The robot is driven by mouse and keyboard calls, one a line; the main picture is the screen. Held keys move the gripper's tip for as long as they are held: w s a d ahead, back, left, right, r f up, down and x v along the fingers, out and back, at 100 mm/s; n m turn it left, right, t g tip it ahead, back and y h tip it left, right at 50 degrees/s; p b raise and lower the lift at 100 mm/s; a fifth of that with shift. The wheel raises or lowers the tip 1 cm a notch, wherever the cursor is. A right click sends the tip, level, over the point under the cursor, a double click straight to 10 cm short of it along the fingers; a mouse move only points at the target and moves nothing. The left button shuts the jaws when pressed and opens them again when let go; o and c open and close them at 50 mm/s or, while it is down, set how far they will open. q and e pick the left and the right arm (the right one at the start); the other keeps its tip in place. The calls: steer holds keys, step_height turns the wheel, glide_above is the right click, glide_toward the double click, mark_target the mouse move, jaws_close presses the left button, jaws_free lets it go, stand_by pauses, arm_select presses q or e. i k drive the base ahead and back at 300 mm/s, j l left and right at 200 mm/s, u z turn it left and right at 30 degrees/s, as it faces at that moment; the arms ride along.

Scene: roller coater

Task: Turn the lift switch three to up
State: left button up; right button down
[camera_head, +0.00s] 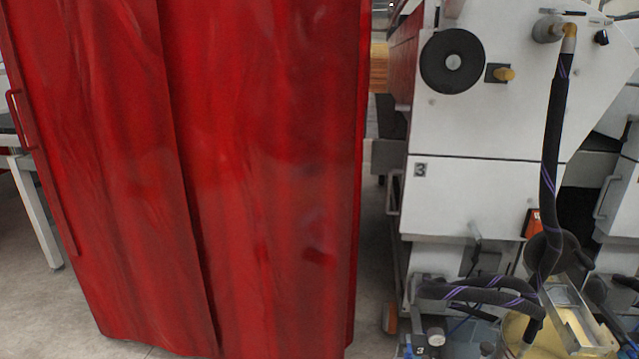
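A white machine unit (480,190) marked with a dark "3" label (420,170) stands on the right. At the bottom edge, a small control part with another "3" (420,351) carries a pale round knob (436,337) and a blue part beside it. Neither of my grippers is in view.
A large red panel (270,170) with a handle (14,112) fills the left and middle. Black hoses (552,150) hang before the machine down to a yellowish container (518,330) at bottom right. Grey floor (374,260) shows in a narrow gap between panel and machine.

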mark_target(601, 38)
steer(key=z, duration=1.35)
